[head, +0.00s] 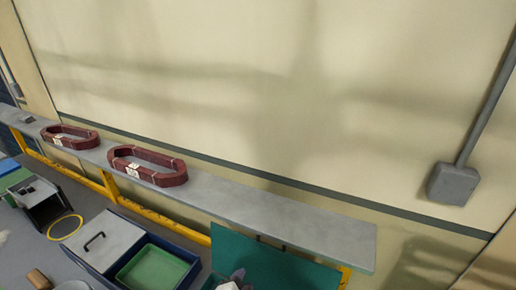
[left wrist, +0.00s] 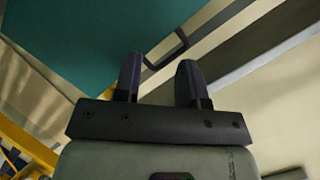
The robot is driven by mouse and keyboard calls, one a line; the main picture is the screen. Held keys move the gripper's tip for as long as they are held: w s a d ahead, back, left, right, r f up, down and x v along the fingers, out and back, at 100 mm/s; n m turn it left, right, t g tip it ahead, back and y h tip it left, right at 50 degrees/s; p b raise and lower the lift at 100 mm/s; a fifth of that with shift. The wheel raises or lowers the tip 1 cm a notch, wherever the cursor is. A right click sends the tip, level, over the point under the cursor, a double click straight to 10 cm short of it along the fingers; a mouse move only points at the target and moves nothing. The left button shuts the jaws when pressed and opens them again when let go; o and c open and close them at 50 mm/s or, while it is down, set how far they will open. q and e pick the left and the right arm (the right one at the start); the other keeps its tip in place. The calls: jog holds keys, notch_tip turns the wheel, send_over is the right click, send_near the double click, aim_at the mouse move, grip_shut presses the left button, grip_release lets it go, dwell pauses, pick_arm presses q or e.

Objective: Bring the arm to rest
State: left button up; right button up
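My left gripper (head: 237,277) shows only in part at the bottom edge of the head view, in front of the teal panel. In the left wrist view its two dark fingers (left wrist: 160,80) stand apart with nothing between them. Beyond the fingertips there are the teal panel (left wrist: 90,35) and a dark bar-like handle (left wrist: 168,50). Most of my left arm is out of the head view. My right gripper shows in neither view.
A grey shelf (head: 270,212) on a yellow frame runs along the wall and carries two dark red coils (head: 147,166) (head: 70,137). Below are a teal panel (head: 270,265), a green-lined tray (head: 158,268) and a grey box with a handle (head: 103,240).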

pick_arm(q)
jog(key=s+a+r+n+g+y+p, duration=0.2)
jog(key=s+a+r+n+g, duration=0.3)
jog(key=s+a+n, duration=0.6)
jog(key=s+a+f+g+p, duration=0.2)
jog(key=s+a+f, duration=0.1)
jog(key=s, duration=0.9)
jog(key=s+a+f+n+g+y+p, duration=0.1)
jog(key=s+a+f+g+p, duration=0.1)
jog(key=s, duration=0.9)
notch_tip(320, 180, down, 3)
jog(key=shift+s+a+r, duration=0.1)
jog(key=shift+s+a, duration=0.3)
jog(key=shift+a, duration=0.25)
